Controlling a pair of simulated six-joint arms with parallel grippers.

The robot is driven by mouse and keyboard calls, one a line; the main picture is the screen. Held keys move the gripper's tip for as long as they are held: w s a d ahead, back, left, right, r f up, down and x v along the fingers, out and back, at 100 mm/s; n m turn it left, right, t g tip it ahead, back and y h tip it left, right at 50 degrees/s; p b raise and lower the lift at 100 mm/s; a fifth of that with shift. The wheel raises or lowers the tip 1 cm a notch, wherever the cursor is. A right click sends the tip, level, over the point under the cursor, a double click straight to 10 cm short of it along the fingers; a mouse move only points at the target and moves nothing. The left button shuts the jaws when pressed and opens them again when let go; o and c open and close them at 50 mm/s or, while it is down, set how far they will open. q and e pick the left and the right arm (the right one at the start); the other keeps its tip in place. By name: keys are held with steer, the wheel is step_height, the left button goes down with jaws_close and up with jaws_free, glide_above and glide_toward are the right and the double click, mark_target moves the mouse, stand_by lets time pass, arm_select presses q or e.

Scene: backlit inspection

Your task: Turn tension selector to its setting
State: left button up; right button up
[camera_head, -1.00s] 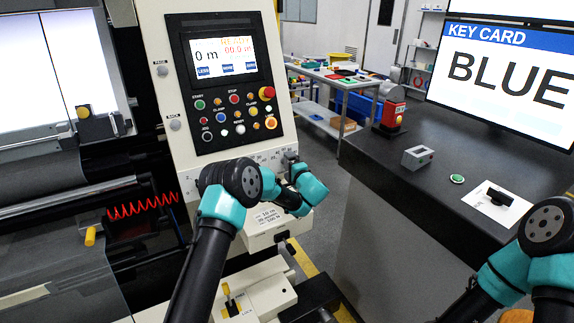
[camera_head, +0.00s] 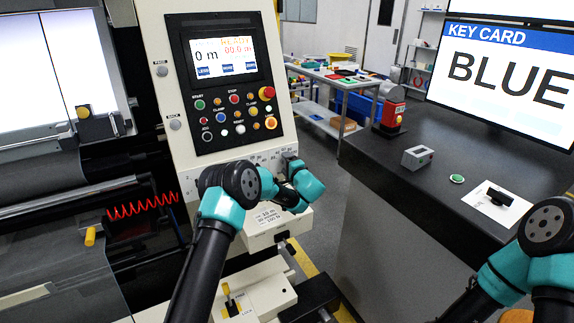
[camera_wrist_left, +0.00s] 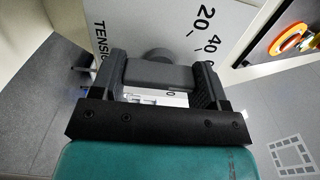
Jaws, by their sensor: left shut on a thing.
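The tension selector (camera_wrist_left: 160,76) is a dark grey knob on the pale machine panel, best seen in the left wrist view. My left gripper (camera_wrist_left: 160,80) is shut on it, with a black finger on each side. Scale marks 20 and 40 and part of the word TENSION show on the panel around it, with a 0 near the fingers. In the head view my left gripper (camera_head: 289,172) is at the lower part of the control panel (camera_head: 190,90), and my own arm hides most of the selector. My right gripper is not visible; only its arm shows at the lower right.
A monitor (camera_head: 500,75) reads KEY CARD BLUE. Several buttons sit above my left gripper.

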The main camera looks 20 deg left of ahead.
arm_select(q)
steer(key=shift+m, duration=0.3)
steer(key=shift+c, duration=0.2)
steer(key=m, duration=0.5)
steer(key=shift+m, duration=0.4)
steer(key=m, duration=0.5)
steer(key=shift+m, duration=0.3)
steer(key=o, duration=0.9)
steer(key=shift+o, duration=0.2)
steer(key=v, duration=1.7)
steer(key=shift+s, duration=0.2)
steer(key=shift+d, duration=0.1)
